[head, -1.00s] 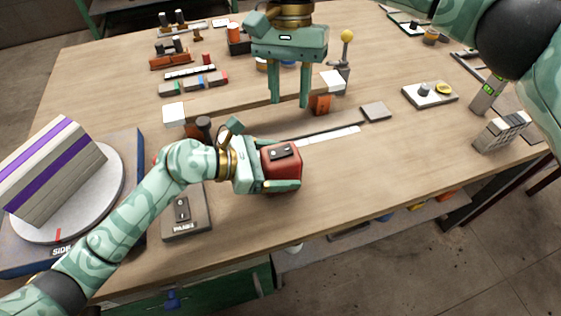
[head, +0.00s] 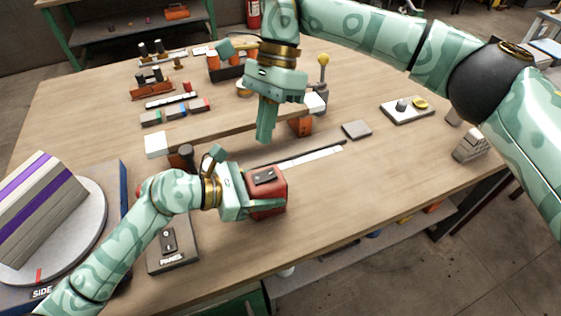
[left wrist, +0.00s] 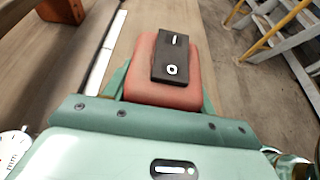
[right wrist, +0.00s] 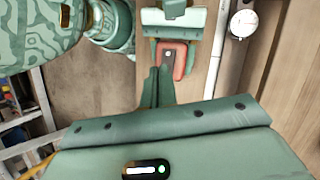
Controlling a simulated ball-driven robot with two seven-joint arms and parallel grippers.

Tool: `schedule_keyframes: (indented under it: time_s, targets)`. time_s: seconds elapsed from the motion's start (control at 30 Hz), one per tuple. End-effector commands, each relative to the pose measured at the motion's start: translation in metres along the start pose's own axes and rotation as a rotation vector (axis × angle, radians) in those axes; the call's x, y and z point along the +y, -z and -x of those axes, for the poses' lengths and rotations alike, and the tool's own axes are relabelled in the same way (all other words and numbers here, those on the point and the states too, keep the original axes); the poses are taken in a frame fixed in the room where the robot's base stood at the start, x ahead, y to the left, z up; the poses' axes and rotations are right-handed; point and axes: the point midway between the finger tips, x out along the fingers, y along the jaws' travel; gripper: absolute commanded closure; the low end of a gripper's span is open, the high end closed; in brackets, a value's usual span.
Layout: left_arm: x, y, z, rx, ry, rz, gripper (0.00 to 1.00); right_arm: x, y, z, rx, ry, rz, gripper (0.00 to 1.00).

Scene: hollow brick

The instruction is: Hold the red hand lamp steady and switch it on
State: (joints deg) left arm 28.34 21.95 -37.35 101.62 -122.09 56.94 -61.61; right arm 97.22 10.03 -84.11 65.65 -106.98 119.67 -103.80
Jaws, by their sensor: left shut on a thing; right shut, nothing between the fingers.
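The red hand lamp (head: 277,202) is held at the near middle of the table; it also shows in the left wrist view (left wrist: 150,75) and right wrist view (right wrist: 180,72). A black rocker switch (head: 263,176) marked with a line and a ring sits on its upper face; the ring is nearer my left gripper in the left wrist view (left wrist: 172,58). I cannot tell which end is pressed. My left gripper (head: 268,203) is shut on the lamp's body, a finger on each side. My right gripper (head: 264,139) is shut and empty, fingers pointing down, above and beyond the lamp, apart from it.
A grey panel (head: 172,256) with its own switch lies left of the lamp. A block with purple stripes (head: 45,205) stands on a round turntable at far left. A white strip (head: 305,160) and orange block (head: 300,127) lie beyond the lamp. The table's right front is clear.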

Motion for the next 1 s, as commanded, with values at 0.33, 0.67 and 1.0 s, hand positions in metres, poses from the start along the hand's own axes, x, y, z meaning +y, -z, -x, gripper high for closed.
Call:
schedule_keyframes:
  time_s: [0.33,0.67,1.0]
  targets:
    - [0.0,0.0,0.0,0.0,0.0,0.0,0.77,0.011,0.01,-0.004,-0.365,-0.125,-1.037,1.0]
    - [0.0,0.0,0.0,-0.001,0.0,0.0,0.77,0.027,0.046,0.01,-0.605,-0.54,-2.027,1.0]
    - [0.0,0.0,0.0,-0.001,0.0,0.0,0.77,0.048,0.09,0.025,-0.642,-1.101,-2.737,1.0]
